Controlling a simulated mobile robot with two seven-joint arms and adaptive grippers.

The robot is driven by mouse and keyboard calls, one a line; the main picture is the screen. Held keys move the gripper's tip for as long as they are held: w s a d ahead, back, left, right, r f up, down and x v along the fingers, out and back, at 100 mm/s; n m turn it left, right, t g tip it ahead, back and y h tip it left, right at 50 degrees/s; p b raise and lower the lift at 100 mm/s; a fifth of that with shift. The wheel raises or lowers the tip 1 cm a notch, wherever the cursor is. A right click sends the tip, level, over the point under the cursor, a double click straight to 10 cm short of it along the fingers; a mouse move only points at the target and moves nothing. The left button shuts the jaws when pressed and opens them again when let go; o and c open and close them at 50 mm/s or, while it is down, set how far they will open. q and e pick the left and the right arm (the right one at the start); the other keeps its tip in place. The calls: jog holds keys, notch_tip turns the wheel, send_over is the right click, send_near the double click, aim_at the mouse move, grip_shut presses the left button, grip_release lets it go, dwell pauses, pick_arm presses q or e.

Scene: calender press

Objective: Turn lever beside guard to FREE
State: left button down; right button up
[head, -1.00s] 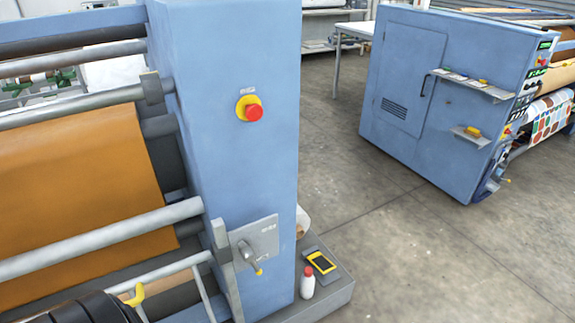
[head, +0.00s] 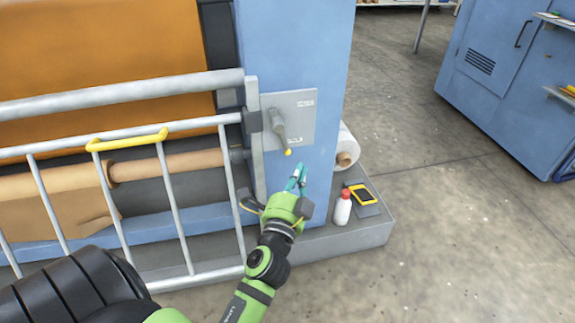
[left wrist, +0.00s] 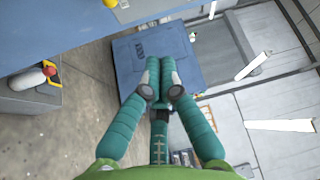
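The lever (head: 279,126) is a grey handle with a yellow tip on a light grey plate (head: 303,108) on the blue machine post. It hangs down, tilted slightly right. Small labels on the plate are too small to read. The guard (head: 176,193) is a grey barred gate with a yellow handle, left of the lever. My left gripper (head: 298,178) is just below the lever's tip, apparently apart from it. In the left wrist view its teal fingers (left wrist: 160,72) are together with nothing seen between them. A yellow tip (left wrist: 110,3) shows at that view's top edge. My right gripper is not in view.
A white bottle with a red cap (head: 342,207) and a yellow-black device (head: 361,194) stand on the grey ledge (head: 350,235) right of my gripper. A white roll (head: 346,149) is behind the post. Open floor lies to the right, before a blue cabinet (head: 505,75).

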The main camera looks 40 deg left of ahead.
aim_at(281, 134)
pick_arm(q)
jog(key=w+a+p, duration=0.2)
jog(key=w+a, duration=0.4)
jog(key=w, duration=0.1)
jog(key=shift+a, duration=0.2)
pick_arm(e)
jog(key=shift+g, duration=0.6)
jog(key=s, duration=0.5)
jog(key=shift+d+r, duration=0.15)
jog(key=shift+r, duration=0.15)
pick_arm(q)
jog(key=shift+r, duration=0.1)
